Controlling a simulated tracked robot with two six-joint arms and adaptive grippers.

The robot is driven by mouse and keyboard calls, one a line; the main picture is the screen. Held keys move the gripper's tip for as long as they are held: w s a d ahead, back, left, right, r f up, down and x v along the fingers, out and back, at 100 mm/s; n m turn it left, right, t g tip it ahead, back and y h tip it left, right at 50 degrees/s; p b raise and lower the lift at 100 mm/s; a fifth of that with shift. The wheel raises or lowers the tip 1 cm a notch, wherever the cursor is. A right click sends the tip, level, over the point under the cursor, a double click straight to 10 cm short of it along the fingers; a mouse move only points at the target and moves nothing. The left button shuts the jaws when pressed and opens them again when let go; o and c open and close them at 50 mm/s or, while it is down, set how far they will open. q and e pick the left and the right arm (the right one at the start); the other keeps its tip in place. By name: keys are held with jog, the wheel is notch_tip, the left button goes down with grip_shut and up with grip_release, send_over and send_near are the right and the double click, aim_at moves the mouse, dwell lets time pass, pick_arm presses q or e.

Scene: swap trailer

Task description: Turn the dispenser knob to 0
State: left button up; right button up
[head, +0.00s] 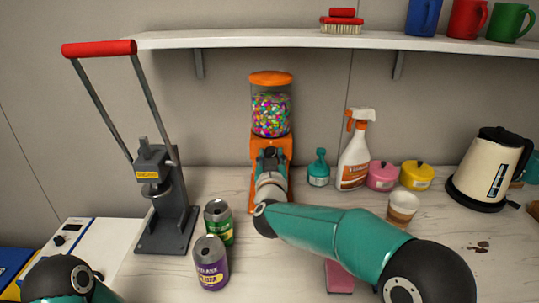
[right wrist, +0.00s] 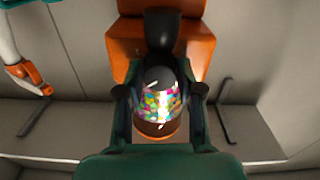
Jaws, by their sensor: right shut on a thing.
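The candy dispenser has an orange lid and base and a clear globe of colourful candy (head: 271,108); it stands against the back wall in the head view. Its orange body (right wrist: 195,45) shows upside down in the right wrist view. The dark round dispenser knob (right wrist: 160,76) carries a small white mark and sits between the fingers of my right gripper (right wrist: 160,98). In the head view my right gripper (head: 269,160) is at the dispenser's front, shut on the knob and hiding most of it. The number the knob points to cannot be read. My left gripper is not in view.
A grey press with a red handle (head: 165,205) and two cans, green (head: 219,226) and purple (head: 211,262), stand left of my right arm. A spray bottle (head: 354,152), pots, a paper cup (head: 402,207) and a kettle (head: 490,170) stand right. A shelf (head: 260,41) runs above.

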jog(key=n+p, duration=0.2)
jog(key=shift+a+r+n+p, duration=0.1)
jog(key=shift+r+n+p, duration=0.1)
jog(key=shift+n+p, duration=0.2)
jog(key=shift+f+n+p, duration=0.2)
jog(key=shift+n+p, duration=0.95)
jog(key=shift+n, duration=0.55)
jog(key=o, duration=1.2)
jog(key=shift+c, duration=0.2)
jog(key=s, duration=1.2)
jog(key=shift+f, duration=0.1)
